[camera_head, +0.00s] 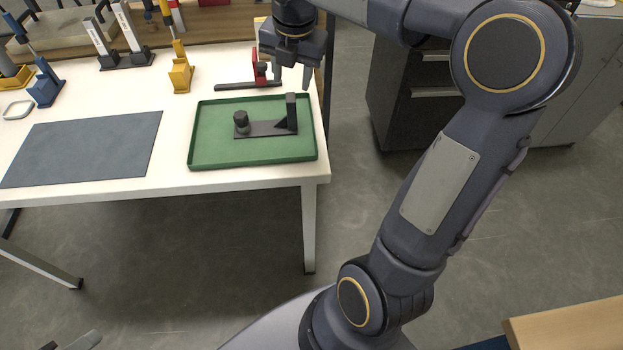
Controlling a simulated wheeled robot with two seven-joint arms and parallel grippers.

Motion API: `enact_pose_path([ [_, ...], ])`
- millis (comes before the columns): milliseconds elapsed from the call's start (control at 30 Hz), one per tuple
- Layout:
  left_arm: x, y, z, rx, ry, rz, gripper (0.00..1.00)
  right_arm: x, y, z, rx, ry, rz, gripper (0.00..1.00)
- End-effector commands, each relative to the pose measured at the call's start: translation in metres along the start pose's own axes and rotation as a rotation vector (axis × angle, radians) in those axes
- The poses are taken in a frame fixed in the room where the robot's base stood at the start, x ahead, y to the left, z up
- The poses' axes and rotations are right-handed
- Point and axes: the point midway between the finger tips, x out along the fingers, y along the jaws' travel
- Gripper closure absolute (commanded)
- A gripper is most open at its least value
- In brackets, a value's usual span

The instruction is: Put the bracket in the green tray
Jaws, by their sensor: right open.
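A dark grey bracket (268,130) lies inside the green tray (204,155), which sits at the right end of the white table. The bracket has a flat base, a short round knob at its left end and an upright plate with a gusset at its right end. My right gripper (292,80) is open above the tray's back right part, with its fingers pointing down and apart from the bracket. Nothing shows between its fingers. My left gripper is not in view.
A grey mat (85,148) lies left of the tray. A red clamp (261,74), a yellow holder (180,72) and a blue holder (46,84) stand behind. A dark drawer cabinet (415,105) stands right of the table.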

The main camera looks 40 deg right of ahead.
Motion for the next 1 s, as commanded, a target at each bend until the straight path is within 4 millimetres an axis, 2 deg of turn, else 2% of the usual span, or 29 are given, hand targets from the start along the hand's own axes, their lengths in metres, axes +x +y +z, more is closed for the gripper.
enact_pose_path([
  [67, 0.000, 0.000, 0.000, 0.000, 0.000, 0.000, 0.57, -0.010, -0.020, -0.031, 0.278, 0.008, 0.051, 0.56],
  [200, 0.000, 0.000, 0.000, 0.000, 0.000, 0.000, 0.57, -0.012, -0.054, -0.086, 0.842, 0.087, 0.135, 0.56],
  [400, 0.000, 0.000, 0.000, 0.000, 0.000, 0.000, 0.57, 0.006, -0.096, -0.161, 1.634, 0.312, 0.189, 0.56],
  [500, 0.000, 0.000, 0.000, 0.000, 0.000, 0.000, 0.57, 0.018, -0.108, -0.190, 1.946, 0.438, 0.173, 0.56],
  [600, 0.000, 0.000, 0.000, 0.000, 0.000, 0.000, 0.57, 0.027, -0.115, -0.210, 2.160, 0.536, 0.142, 0.56],
  [700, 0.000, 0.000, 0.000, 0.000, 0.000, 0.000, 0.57, 0.033, -0.119, -0.221, 2.279, 0.593, 0.114, 0.56],
  [1000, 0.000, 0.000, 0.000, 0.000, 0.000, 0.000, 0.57, 0.035, -0.119, -0.224, 2.322, 0.611, 0.101, 0.56],
])
